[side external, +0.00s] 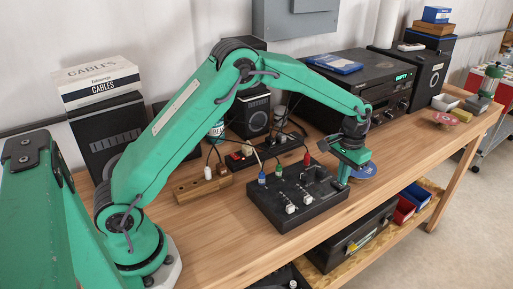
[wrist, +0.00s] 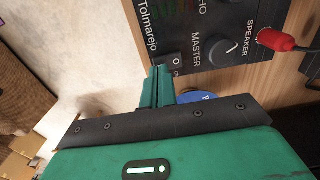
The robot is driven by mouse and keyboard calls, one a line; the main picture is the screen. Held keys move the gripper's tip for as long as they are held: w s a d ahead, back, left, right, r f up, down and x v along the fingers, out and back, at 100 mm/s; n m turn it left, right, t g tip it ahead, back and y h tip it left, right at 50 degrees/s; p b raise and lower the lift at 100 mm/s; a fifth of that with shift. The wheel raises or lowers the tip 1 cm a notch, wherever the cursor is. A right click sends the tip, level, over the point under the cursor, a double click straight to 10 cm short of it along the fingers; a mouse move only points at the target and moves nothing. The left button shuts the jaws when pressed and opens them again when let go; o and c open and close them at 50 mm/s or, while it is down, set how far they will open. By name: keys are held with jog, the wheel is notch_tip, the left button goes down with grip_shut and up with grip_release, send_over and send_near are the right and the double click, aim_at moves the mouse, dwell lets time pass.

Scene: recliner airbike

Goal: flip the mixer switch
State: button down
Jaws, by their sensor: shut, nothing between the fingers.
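The mixer (side external: 268,205) is a black box with knobs and coloured plugs near the front edge of the wooden bench. In the wrist view its dark panel (wrist: 205,72) shows a MASTER knob (wrist: 229,46) and SPEAKER lettering. A small dark switch with a white "0" mark (wrist: 175,61) sits at the panel's near corner. My gripper (side external: 343,182) is at the mixer's right end, pointing down. In the wrist view my green gripper fingers (wrist: 161,72) are together and empty, right beside the switch. I cannot tell whether they touch it.
A red plug (wrist: 279,40) is beside the MASTER knob. A blue disc (side external: 364,171) lies just right of my gripper. A wooden block (side external: 201,189) with plugs and a stereo (side external: 370,75) stand behind. Bare bench (side external: 395,150) lies farther right.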

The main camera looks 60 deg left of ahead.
jog(key=shift+f, duration=0.75)
dwell(0.6)
jog(key=shift+r, duration=3.55)
jog(key=shift+r, duration=0.1)
